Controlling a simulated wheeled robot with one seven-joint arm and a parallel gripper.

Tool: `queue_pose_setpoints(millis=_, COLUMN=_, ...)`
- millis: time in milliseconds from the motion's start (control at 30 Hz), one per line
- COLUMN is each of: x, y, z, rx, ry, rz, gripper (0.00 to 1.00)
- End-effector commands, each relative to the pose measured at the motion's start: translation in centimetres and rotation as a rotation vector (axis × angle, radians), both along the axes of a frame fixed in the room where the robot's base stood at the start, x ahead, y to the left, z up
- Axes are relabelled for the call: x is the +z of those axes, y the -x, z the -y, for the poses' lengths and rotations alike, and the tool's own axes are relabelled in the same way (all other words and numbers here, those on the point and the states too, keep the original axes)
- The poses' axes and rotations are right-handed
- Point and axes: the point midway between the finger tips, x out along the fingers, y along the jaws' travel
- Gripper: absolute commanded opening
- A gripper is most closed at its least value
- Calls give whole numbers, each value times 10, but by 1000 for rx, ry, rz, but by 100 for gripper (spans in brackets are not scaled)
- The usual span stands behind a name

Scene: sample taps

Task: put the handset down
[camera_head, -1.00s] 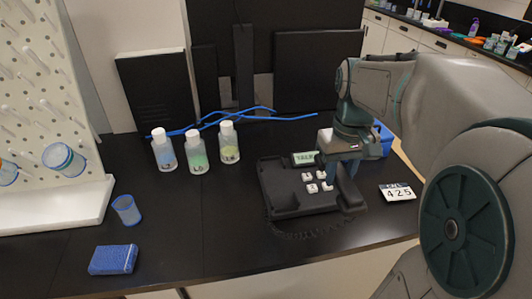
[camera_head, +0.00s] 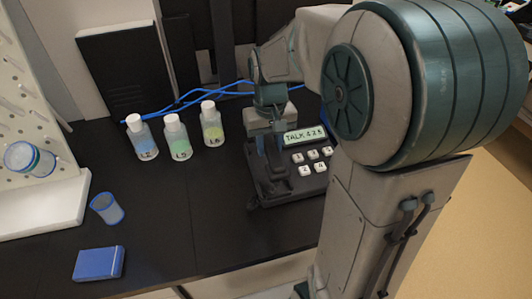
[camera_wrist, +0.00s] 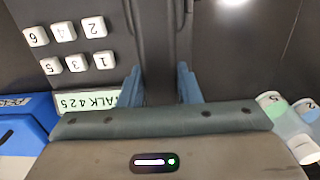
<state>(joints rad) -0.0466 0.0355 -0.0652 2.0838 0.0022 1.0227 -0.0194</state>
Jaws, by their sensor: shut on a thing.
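The dark desk phone stands on the black bench, with white number keys (camera_head: 312,160) and a lit display (camera_head: 305,135) reading TALK 425. The display is upside down in the wrist view (camera_wrist: 88,102). My gripper (camera_head: 268,150) is over the phone's left part, left of the keys. Its blue fingers (camera_wrist: 160,88) are shut on the dark handset (camera_wrist: 160,35), which runs away between them in the wrist view. In the head view the handset's lower part blends with the black base, so I cannot tell whether it touches the cradle.
Three capped bottles (camera_head: 177,138) stand left of the phone, with blue cables behind them. A blue-rimmed cup (camera_head: 107,208) and a blue box (camera_head: 98,264) are further left. A blue container (camera_wrist: 20,120) stands beside the phone. My arm hides the bench's right side.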

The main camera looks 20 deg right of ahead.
Motion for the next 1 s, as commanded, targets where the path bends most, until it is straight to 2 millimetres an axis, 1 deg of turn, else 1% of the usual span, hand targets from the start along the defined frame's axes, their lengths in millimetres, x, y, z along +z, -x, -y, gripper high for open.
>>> queue_pose_setpoints(millis=133, x=-9, y=-3, z=-5, rx=0, ry=0, rz=-1, gripper=0)
queue_pose_setpoints(millis=300, x=-34, y=-2, z=-5, rx=0, ry=0, rz=-4, gripper=0)
queue_pose_setpoints(millis=400, x=-42, y=-3, z=-5, rx=1, ry=-1, rz=-1, gripper=0)
queue_pose_setpoints(millis=667, x=-44, y=-3, z=-5, rx=1, ry=0, rz=1, gripper=0)
queue_pose_setpoints(millis=800, x=-48, y=-3, z=-5, rx=1, ry=0, rz=1, gripper=0)
queue_pose_setpoints(millis=833, x=-47, y=-3, z=-5, rx=1, ry=0, rz=1, gripper=39)
queue_pose_setpoints(millis=867, x=-47, y=-3, z=-5, rx=1, ry=0, rz=1, gripper=47)
queue_pose_setpoints(millis=900, x=-47, y=-3, z=-5, rx=1, ry=0, rz=0, gripper=52)
queue_pose_setpoints(millis=1000, x=-47, y=-3, z=-5, rx=1, ry=0, rz=0, gripper=52)
